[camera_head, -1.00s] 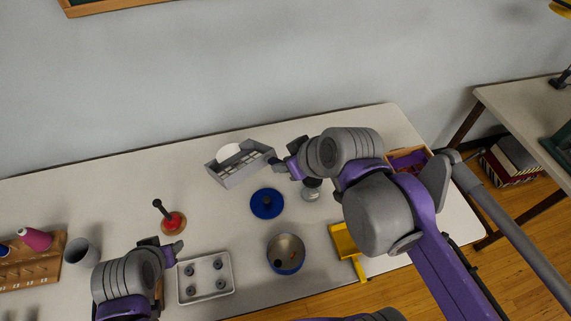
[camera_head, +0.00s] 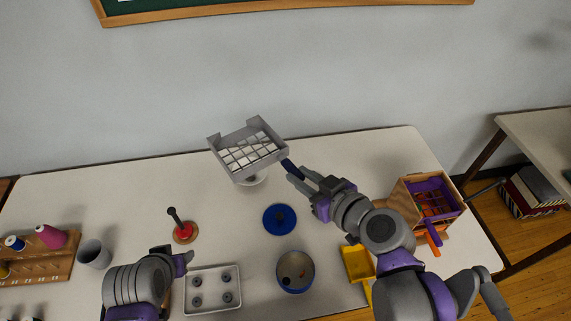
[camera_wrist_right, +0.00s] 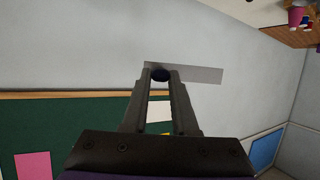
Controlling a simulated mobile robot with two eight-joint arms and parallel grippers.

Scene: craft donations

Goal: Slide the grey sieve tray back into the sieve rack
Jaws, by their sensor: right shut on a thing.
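My right gripper (camera_head: 297,175) is shut on the handle; the right wrist view shows the tray (camera_wrist_right: 200,74) nearly edge-on beyond the fingers (camera_wrist_right: 160,76). The wooden sieve rack (camera_head: 405,200) stands at the table's right, with purple and orange trays in it. The tray is well left of the rack. My left gripper (camera_head: 184,262) is low at left; its jaw gap is unclear.
A blue disc (camera_head: 280,219), a blue-rimmed bowl (camera_head: 295,271) and a yellow item (camera_head: 357,263) lie between tray and rack or nearer me. A white round thing (camera_head: 252,180) is partly hidden below the tray. A shallow tray (camera_head: 213,306) sits by my left gripper.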

